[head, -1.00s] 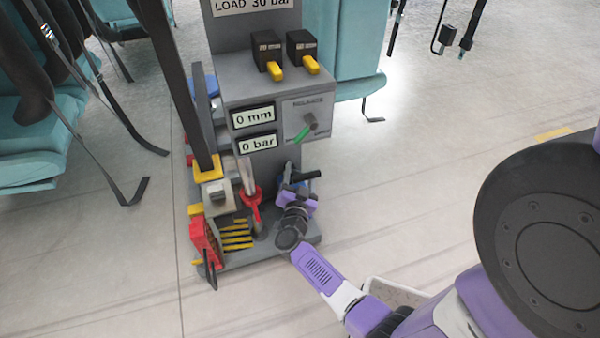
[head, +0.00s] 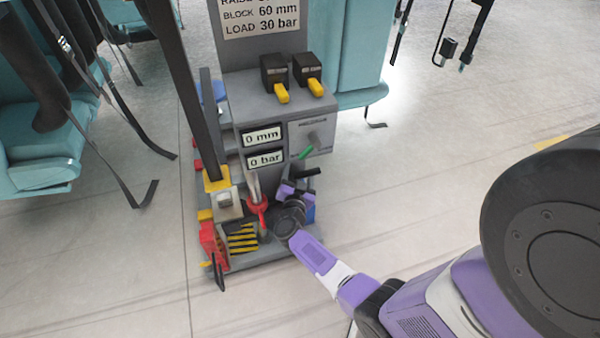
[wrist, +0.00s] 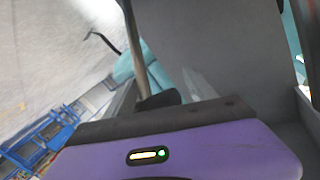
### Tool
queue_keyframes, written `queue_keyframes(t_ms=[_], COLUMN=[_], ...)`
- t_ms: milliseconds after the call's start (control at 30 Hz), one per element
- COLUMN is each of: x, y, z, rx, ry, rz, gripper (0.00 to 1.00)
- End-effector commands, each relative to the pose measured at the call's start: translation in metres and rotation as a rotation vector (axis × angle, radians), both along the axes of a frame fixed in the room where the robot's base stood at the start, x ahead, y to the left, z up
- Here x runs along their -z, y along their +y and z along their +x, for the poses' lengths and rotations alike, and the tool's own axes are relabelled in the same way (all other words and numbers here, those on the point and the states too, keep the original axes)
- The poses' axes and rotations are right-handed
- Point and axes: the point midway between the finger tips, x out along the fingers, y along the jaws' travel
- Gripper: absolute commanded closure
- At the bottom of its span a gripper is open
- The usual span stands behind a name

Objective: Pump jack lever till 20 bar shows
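The grey jack stand (head: 228,55) is in the middle of the head view. Its upper display (head: 262,135) reads 0 mm and its lower display (head: 265,158) reads 0 bar. A pale rod (head: 254,186) rises by a red part (head: 258,208) low on the stand; I cannot tell for sure that it is the jack lever. My gripper (head: 288,190) is low at the stand's front, right of the red part, close to a black bar (head: 306,172). The wrist view shows my purple gripper body and a grey rod (wrist: 137,45) beyond it.
A green-handled valve (head: 306,152) and two black switches with yellow levers (head: 282,90) are above my gripper. A yellow-and-black striped part (head: 242,238) and a red part (head: 211,245) stand at the base's left. Teal seats (head: 360,50) are behind; the floor at right is open.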

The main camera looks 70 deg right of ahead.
Motion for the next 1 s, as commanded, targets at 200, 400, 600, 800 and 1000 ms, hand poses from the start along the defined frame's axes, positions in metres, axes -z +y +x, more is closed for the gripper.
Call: queue_keyframes(t_ms=[200,400,600,800,1000], x=[-0.001,-0.001,-0.006,-0.009,-0.009], y=[-0.002,0.001,0.025,0.056,0.071], z=[-0.002,-0.004,-0.011,-0.020,-0.025], rx=[0.009,0.009,0.006,0.007,0.007], ry=[-0.003,-0.003,-0.002,-0.003,-0.003], rz=[-0.001,0.001,0.002,0.001,-0.001], gripper=[0.20,0.20,0.20,0.20,0.20])
